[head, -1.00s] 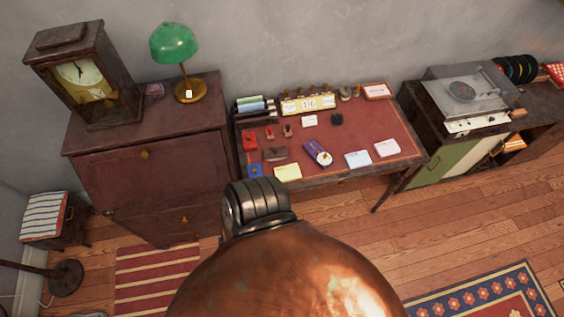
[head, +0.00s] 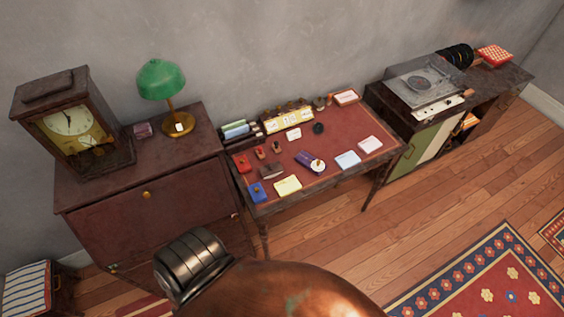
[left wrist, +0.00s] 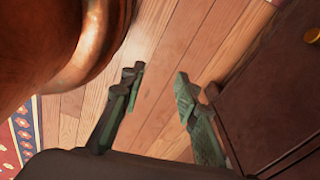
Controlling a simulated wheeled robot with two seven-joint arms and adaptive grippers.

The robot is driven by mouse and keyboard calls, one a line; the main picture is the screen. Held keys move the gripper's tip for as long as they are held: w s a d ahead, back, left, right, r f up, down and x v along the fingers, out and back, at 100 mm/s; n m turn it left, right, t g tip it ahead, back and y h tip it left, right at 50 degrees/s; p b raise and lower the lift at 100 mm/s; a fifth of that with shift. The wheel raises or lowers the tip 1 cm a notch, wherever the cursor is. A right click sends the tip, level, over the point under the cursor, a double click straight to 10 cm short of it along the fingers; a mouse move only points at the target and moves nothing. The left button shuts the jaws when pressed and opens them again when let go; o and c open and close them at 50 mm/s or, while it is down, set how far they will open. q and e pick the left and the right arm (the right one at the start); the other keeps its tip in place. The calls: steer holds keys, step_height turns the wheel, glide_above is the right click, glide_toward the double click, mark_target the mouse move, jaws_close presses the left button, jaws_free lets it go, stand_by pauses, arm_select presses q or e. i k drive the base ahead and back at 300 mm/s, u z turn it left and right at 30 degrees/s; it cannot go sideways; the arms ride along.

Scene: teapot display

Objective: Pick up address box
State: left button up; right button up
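No thing on the red-topped desk (head: 350,146) is clearly marked as the address box, and I cannot tell which one it is. Candidates in the head view are a small box with a pale top and red edge (head: 345,97) at the back, and a blue item (head: 257,192) at the front left corner. Neither gripper shows in the head view.
A dark cabinet (head: 150,207) left of the desk carries a clock (head: 70,122) and a green lamp (head: 161,80). A record player (head: 425,90) stands on the right unit. Bare wooden floor (head: 400,215) lies before the desk, with a patterned rug (head: 480,285) to the right.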

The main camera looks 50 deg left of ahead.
mark_target(304, 157)
steer(key=u, duration=1.8)
steer(key=i, duration=1)
